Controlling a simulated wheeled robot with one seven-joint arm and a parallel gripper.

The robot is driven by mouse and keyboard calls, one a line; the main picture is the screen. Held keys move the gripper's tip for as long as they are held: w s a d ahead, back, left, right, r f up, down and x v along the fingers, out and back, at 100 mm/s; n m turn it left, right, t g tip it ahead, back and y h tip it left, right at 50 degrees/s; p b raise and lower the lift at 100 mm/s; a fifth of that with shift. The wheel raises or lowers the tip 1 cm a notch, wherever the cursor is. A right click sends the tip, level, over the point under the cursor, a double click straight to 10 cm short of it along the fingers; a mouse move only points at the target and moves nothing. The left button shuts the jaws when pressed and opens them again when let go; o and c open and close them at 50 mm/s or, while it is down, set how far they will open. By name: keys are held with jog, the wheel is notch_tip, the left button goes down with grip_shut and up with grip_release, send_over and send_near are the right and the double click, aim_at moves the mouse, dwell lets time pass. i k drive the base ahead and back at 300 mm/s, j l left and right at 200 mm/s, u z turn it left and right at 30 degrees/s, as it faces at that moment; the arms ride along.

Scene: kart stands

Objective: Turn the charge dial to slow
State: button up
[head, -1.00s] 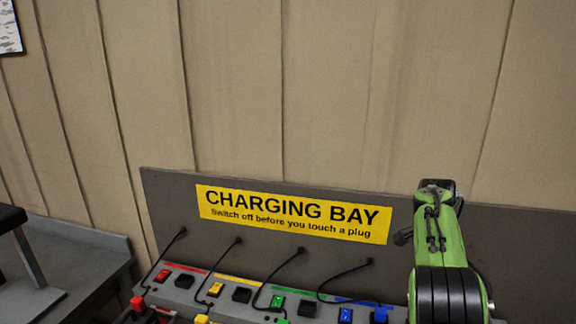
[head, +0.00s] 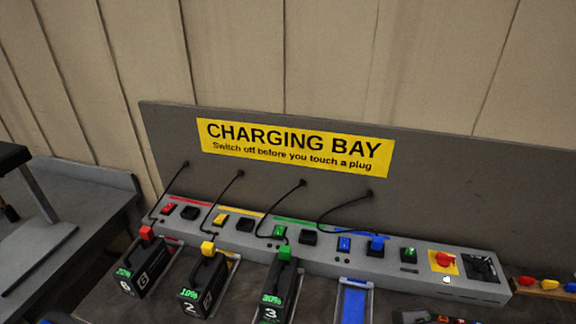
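The knob's setting is too small to read. My gripper is not in view.
Battery packs with red (head: 147,232), yellow (head: 208,248) and green (head: 285,253) plugs stand before the panel. An empty blue bay (head: 354,302) lies right of them. A dark object (head: 430,316) is cut off at the bottom. A dark square (head: 481,267) sits right of the dial.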

aim_at(480, 266)
jog(key=z, duration=1.45)
jog(key=l+u, duration=0.15)
jog(key=u, duration=0.35)
jog(key=i+l+u, duration=0.1)
jog(key=l+u, duration=0.15)
jog(key=u, duration=0.2)
jog(key=l+u, duration=0.15)
jog(key=u, duration=0.35)
